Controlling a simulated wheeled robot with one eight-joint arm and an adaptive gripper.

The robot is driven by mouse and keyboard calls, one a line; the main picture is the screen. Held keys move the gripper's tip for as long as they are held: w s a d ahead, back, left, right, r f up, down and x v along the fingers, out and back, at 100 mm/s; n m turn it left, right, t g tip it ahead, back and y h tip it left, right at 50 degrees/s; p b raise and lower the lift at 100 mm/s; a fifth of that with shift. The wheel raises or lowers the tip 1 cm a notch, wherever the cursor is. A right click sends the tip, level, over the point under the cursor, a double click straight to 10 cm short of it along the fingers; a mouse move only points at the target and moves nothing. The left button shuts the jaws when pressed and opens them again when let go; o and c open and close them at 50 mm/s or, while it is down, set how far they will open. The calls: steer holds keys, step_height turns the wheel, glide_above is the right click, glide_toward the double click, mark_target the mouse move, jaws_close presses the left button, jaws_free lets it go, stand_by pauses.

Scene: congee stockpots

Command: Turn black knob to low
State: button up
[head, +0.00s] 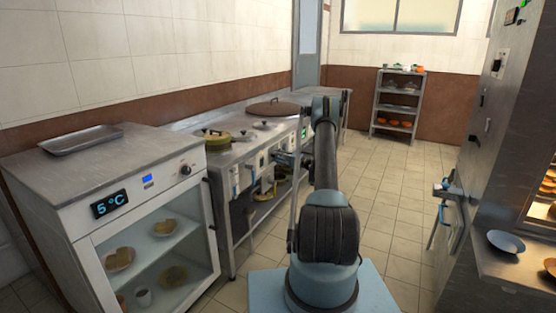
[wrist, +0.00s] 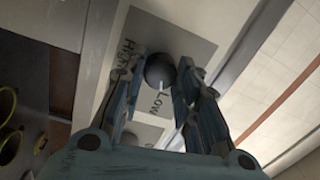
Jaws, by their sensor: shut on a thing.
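The black knob (wrist: 158,68) is round and sits on a grey plate (wrist: 188,42) lettered "High" on the left and "Low" below. A white mark on the knob's lower side points down toward the "Low" lettering. My gripper (wrist: 162,76) is shut on the knob, one blue-grey finger on each side. In the head view my gripper (head: 288,158) is at the front panel of the steel counter (head: 233,150); the held knob is too small to tell there.
A glass-fronted fridge cabinet (head: 150,235) with a "5°C" display stands at the left, a metal tray (head: 82,139) on top. Lidded pots, including a large brown lid (head: 274,108), are on the counter. A shelf rack (head: 398,104) stands at the back. Floor right of my arm is clear.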

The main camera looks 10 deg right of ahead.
steer(key=shift+a+f+n, duration=0.1)
steer(key=shift+n, duration=0.9)
steer(key=o, duration=1.1)
steer(key=shift+c, duration=0.2)
steer(key=v, duration=1.2)
steer(key=shift+w, duration=0.1)
